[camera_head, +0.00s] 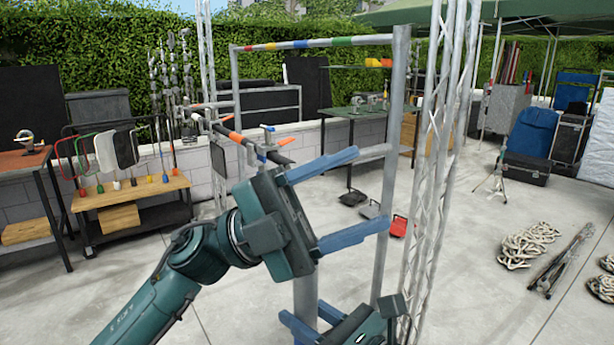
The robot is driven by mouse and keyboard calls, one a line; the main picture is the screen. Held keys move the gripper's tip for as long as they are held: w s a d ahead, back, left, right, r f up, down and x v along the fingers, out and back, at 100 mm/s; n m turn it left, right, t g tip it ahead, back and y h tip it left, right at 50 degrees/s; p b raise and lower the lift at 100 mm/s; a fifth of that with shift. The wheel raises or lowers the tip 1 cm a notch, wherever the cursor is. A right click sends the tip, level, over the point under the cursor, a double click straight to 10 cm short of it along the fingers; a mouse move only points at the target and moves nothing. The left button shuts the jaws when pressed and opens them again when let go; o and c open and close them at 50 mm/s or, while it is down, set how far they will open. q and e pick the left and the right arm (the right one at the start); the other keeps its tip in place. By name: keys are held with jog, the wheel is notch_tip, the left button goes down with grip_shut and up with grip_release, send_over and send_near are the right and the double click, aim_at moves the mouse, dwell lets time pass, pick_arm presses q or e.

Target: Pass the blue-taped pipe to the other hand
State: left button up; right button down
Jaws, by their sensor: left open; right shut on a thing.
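My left gripper (370,190) is open, its two blue fingers spread and pointing right, with nothing between them but the view of the grey frame behind. My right gripper (293,324) is at the bottom edge, partly cut off, its blue fingers pointing left. It is shut around a thick grey upright pipe (305,290). The upper part of this pipe is hidden behind my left gripper's body. No blue tape shows on its visible length, so I cannot confirm it is the blue-taped pipe.
A tall grey frame (402,90) stands close behind the grippers, its top bar (310,43) banded in several colours. A lattice truss (432,190) rises to its right. A wooden-topped workbench (130,190) stands left. Coiled ropes (527,243) lie on the open paving at right.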

pick_arm(q)
jog(key=s+d+f+m+y, duration=0.4)
jog(key=d+m+y, duration=0.2)
jog(key=y, duration=0.7)
jog(key=w+a+r+n+t+y, duration=0.1)
jog(key=w+a+t+y, duration=0.1)
jog(key=a+y, duration=0.1)
jog(key=w+a+r+n+t+y, duration=0.1)
jog(key=w+a+r+t+y, duration=0.1)
jog(key=w+a+t+y, duration=0.1)
jog(key=w+a+r+n+t+y, duration=0.1)
jog(key=w+a+n+t+y, duration=0.1)
jog(key=a+y, duration=0.1)
jog(key=shift+w+a+r+t, duration=0.15)
jog(key=shift+w+t, duration=0.25)
jog(key=shift+a, duration=0.1)
notch_tip(320, 180, down, 12)
jog(key=w, duration=0.1)
jog(key=shift+w+d+r, duration=0.2)
jog(key=shift+w, duration=0.2)
jog(key=shift+c, duration=0.6)
